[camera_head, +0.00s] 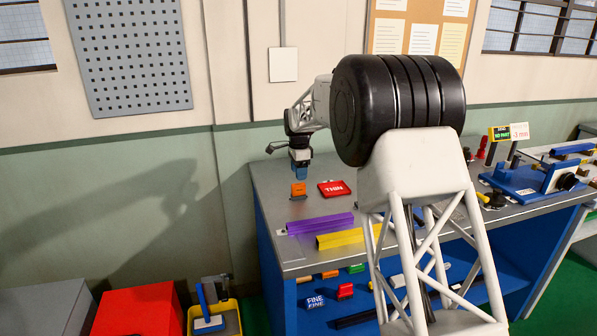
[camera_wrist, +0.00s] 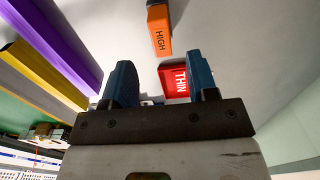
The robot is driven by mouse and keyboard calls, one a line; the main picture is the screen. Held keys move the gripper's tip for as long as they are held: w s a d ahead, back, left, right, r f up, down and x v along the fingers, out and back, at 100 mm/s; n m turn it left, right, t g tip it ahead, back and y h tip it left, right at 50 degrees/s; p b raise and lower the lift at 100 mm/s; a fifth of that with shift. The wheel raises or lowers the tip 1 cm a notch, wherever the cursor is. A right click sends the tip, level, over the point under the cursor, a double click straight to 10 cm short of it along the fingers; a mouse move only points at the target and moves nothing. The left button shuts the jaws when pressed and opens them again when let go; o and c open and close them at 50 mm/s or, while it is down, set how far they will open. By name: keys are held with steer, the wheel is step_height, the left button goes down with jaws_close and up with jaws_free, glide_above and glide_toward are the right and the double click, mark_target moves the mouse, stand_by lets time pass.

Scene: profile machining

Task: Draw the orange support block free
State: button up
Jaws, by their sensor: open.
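The orange support block (camera_head: 298,190), marked HIGH in the wrist view (camera_wrist: 160,38), stands on the grey bench top. The block shows beyond the fingertips, roughly in line with the gap. I cannot tell the exact height between fingertips and block.
A red block marked THIN (camera_head: 337,188) lies right of the orange block. A purple bar (camera_head: 320,224) and a yellow bar (camera_head: 345,239) lie nearer the bench's front edge. A blue vise-like fixture (camera_head: 525,181) stands farther right.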

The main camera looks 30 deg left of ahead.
mark_target(298, 184)
steer(key=shift+a+f, duration=0.15)
stand_by(0.3)
steer(key=shift+f, duration=3.75)
steer(key=shift+c, duration=0.4)
jaws_close()
